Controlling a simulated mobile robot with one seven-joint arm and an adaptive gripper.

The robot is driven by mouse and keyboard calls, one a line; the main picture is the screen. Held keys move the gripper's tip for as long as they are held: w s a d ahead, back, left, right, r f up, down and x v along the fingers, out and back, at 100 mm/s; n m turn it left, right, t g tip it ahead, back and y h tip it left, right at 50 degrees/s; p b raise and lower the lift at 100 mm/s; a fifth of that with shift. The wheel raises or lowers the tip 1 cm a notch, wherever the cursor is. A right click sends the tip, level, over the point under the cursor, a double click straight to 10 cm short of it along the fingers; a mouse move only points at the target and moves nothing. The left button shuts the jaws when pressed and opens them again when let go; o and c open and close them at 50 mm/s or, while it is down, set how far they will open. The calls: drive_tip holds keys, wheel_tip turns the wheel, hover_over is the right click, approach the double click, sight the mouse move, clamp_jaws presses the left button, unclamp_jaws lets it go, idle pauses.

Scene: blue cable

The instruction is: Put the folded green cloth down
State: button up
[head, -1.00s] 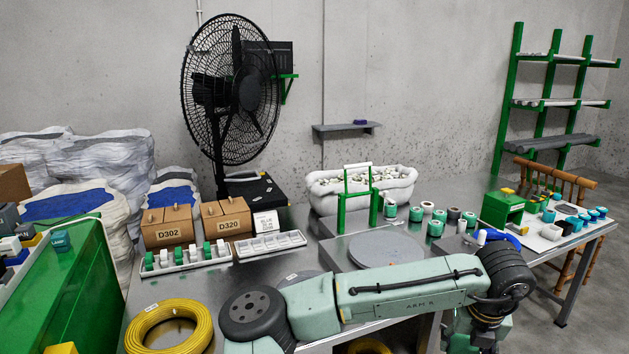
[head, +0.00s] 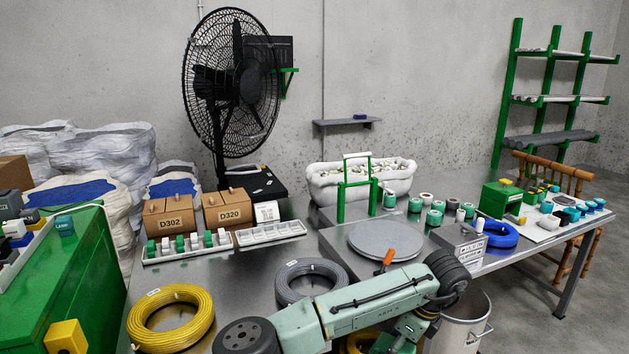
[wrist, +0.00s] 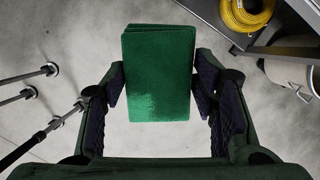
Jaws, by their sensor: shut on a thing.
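The folded green cloth (wrist: 158,45) is in the wrist view, a neat stack with its layers showing at the top left edge. My gripper (wrist: 161,80) is shut on it, with one dark finger pad against each side. Bare pale floor shows below and around the cloth, with no support visible directly under it. In the head view my arm reaches across the front of the bench, and the gripper and cloth are out of sight.
In the wrist view, a yellow coil (wrist: 247,12) lies on a surface at upper right, above a pale bin (wrist: 292,75). Metal rods (wrist: 28,95) with round ends stand at left. In the head view, a grey coil (head: 310,282) and turntable (head: 385,240) occupy the bench.

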drive_tip(key=a+f+n+g+b, duration=0.3)
drive_tip(key=a+f+n+g, duration=0.1)
drive_tip(key=a+f+n, duration=1)
drive_tip(key=s+a+f+n+h, duration=0.1)
drive_tip(key=s+a+f+n, duration=0.1)
drive_tip(key=f+n, duration=0.3)
drive_tip(key=s+a+f+n+g+h, duration=0.1)
drive_tip(key=s+a+f+n, duration=0.1)
drive_tip(key=s+f+n, duration=0.2)
drive_tip(key=shift+s+f+n+h+b, duration=0.2)
drive_tip(key=shift+f+n+h+b, duration=0.25)
drive_tip(key=shift+f+n, duration=0.6)
